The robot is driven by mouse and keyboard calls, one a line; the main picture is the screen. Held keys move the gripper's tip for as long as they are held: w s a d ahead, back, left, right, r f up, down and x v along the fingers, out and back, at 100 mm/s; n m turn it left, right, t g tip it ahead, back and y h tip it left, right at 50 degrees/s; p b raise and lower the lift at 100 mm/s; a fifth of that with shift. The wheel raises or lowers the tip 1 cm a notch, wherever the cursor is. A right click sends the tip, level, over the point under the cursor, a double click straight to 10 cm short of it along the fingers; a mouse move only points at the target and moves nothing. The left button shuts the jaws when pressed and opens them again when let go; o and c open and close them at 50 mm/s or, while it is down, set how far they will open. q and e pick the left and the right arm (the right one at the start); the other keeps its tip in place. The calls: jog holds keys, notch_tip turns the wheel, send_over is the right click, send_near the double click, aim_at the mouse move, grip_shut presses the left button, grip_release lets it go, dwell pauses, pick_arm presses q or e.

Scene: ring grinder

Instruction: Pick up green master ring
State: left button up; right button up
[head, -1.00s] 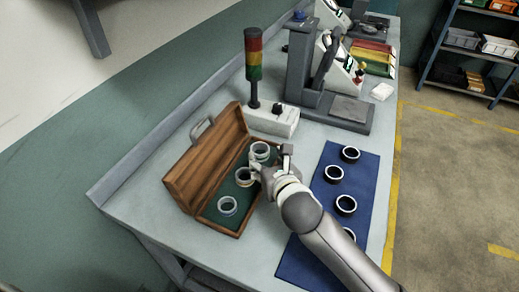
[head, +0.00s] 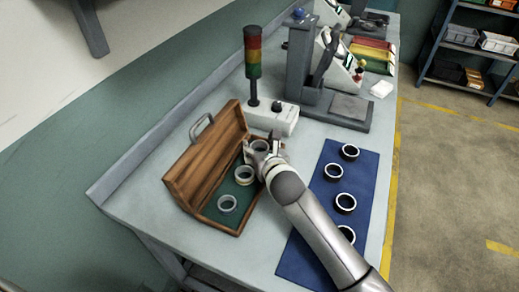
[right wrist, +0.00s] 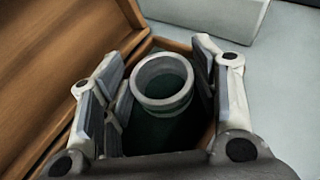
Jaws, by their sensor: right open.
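The wooden case (head: 190,175) stands open on the bench, with three metal rings in its green-lined tray. The far ring (head: 260,146) is partly covered by my right gripper (head: 266,152). The middle ring (head: 244,176) has a yellowish tint and the near ring (head: 227,204) looks bluish grey. In the right wrist view the far ring (right wrist: 163,82) looks grey-green and stands between the spread fingers of my right gripper (right wrist: 163,75), with gaps on both sides. A green mark on it is not clear. My left gripper is not in view.
A blue mat (head: 318,215) with several dark rings lies right of the case, under my right forearm. A white control box (head: 272,118) with a stack light (head: 252,62) stands just behind the case. A grey press stand (head: 325,90) is farther back.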

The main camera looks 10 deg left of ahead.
jog(key=c, duration=0.8)
